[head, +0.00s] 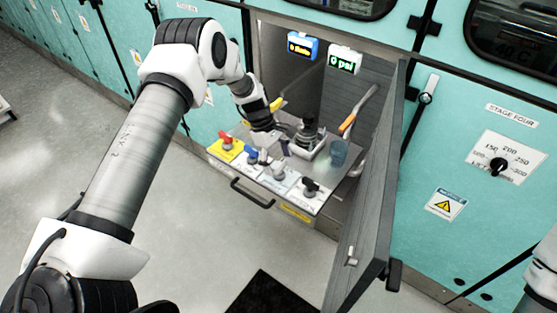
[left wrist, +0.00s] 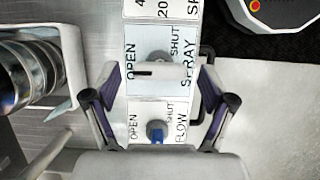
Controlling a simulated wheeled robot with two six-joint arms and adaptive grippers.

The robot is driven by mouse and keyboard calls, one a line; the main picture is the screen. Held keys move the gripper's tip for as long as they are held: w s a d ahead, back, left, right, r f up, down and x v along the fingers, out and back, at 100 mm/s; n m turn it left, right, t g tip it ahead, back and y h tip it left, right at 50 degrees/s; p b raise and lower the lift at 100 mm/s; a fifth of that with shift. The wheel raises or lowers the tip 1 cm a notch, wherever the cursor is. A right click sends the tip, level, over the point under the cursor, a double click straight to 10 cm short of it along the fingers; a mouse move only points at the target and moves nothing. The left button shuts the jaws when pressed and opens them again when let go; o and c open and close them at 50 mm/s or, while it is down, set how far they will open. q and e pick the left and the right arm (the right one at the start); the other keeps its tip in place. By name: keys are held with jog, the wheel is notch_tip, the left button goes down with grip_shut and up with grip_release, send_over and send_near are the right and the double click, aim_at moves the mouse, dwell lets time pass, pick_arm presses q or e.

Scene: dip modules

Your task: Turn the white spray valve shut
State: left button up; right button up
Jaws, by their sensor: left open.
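The white spray valve (left wrist: 159,60) sits on a white plate marked SPRAY, with OPEN at the left and SHUT at the right in the left wrist view. A pale bar with a dark slot shows across it; I cannot tell its exact setting. In the head view the spray valve (head: 279,171) is on the pull-out panel, partly crowded by its neighbours. My left gripper (left wrist: 158,78) is open, its fingers on either side of the spray valve and apart from it in the picture. In the head view my left gripper (head: 280,141) hangs over the panel. My right gripper is out of view.
A blue flow valve (left wrist: 156,132) is beside the spray plate. A red knob (head: 226,138) and a black handle (head: 311,186) are on the panel's ends. An open cabinet door (head: 367,190) is at the right.

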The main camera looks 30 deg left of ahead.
pick_arm(q)
jog(key=shift+w+d+f, duration=0.1)
jog(key=shift+w+f, duration=0.05)
jog(key=shift+f, duration=0.25)
jog(key=shift+r, duration=0.15)
jog(key=shift+s+r, duration=0.1)
jog(key=shift+s, duration=0.2)
jog(key=c, duration=1.2)
